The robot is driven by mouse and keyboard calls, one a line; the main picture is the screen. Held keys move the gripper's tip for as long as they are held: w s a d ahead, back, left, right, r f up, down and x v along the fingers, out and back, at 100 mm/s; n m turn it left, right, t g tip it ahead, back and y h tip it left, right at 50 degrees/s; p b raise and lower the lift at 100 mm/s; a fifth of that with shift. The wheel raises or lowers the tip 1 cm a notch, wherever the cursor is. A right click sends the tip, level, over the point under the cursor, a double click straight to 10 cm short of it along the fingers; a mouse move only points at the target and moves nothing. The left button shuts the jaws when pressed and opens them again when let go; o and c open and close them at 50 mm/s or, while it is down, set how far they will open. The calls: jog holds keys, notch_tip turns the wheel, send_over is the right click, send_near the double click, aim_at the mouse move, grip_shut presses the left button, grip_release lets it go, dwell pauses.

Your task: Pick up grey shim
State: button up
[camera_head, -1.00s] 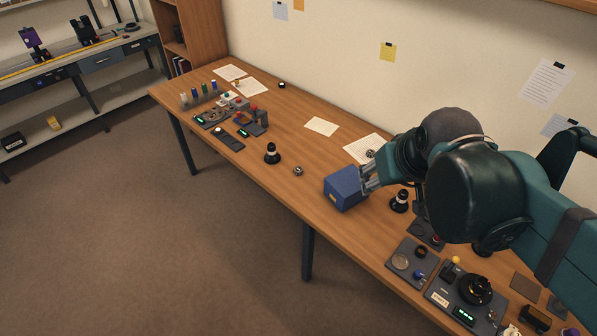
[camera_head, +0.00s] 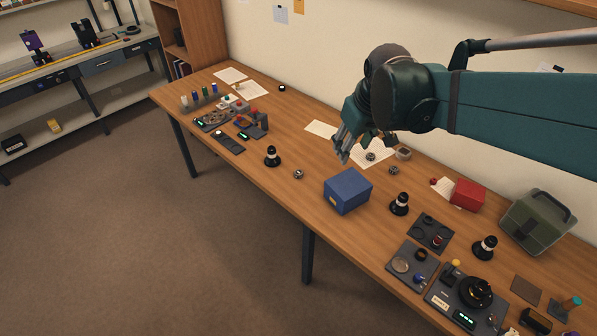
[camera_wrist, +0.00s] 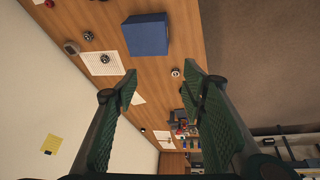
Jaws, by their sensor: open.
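I cannot single out the grey shim for certain. Small grey-and-dark round parts lie on the bench: one (camera_head: 298,174) left of the blue box, one (camera_head: 371,156) on a paper sheet, and one (camera_head: 394,170) right of that sheet. In the wrist view the part left of the box (camera_wrist: 175,72) shows between the finger lines, beyond the tips. The part on the paper (camera_wrist: 105,58) lies left of the fingers. My gripper (camera_head: 344,147) is open and empty, held above the bench behind the blue box. Its spread fingers also show in the wrist view (camera_wrist: 162,85).
The blue box (camera_head: 347,190) stands near the front edge. Black loupes stand left (camera_head: 271,157) and right (camera_head: 399,204) of it. A red box (camera_head: 468,195), a green case (camera_head: 535,222) and dark trays (camera_head: 402,264) occupy the right. Bare wood lies around the blue box.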

jog(key=w+a+f+n+g, duration=0.1)
jog(key=w+a+f+n, duration=0.2)
jog(key=w, duration=0.4)
jog(key=w+a+f+n+g, duration=0.1)
jog(key=w+a+f, duration=0.3)
jog(key=w+f, duration=0.25)
jog(key=n+g, duration=0.2)
jog(key=n, duration=0.1)
send_over(298, 172)
notch_tip(298, 172, down, 16)
jog(key=shift+f, duration=0.2)
jog(key=shift+f, duration=0.1)
jog(key=shift+f, duration=1.15)
jog(key=shift+f, duration=0.1)
jog(key=shift+w+f, duration=0.1)
jog(key=shift+f, duration=2.45)
